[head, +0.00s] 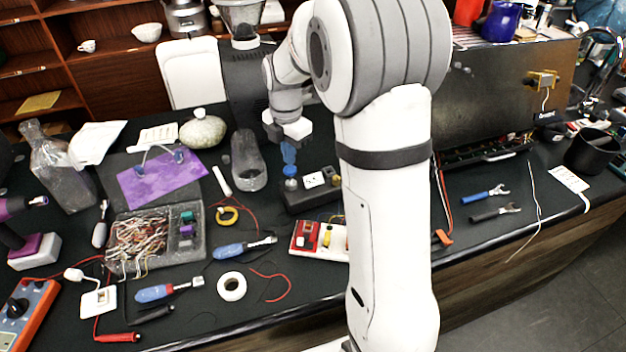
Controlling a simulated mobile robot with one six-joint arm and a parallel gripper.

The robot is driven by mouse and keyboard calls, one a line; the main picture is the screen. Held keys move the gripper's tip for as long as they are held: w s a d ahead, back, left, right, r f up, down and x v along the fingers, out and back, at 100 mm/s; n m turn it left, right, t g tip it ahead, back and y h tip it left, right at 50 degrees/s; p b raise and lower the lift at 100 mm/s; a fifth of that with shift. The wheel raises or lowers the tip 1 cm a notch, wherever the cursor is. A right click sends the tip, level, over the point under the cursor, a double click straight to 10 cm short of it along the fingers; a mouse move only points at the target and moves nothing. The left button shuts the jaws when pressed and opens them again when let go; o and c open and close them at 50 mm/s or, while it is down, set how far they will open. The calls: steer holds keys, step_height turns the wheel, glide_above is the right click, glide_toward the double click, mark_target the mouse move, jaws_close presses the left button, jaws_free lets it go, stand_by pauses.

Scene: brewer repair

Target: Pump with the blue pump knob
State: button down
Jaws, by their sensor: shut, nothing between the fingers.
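The blue pump knob (290,171) stands upright on the left part of a small black box (318,200) in the middle of the dark worktop. My gripper (289,158) hangs from above, its blue fingers pointing down. The fingers are together and hold nothing. The fingertips are directly over the knob in the picture, very close to its top. I cannot tell whether they touch it. My arm covers the area to the right of the box.
A red and white block (308,238) lies in front of the box. A grey transparent vessel (247,160) stands just left of my gripper. A large brewer body (500,95) stands right.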

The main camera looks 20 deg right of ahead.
mark_target(290, 168)
steer(key=shift+f, duration=0.2)
steer(key=shift+f+b, duration=1.3)
steer(key=shift+f, duration=0.35)
steer(key=shift+r+p, duration=1.3)
steer(key=shift+r, duration=0.55)
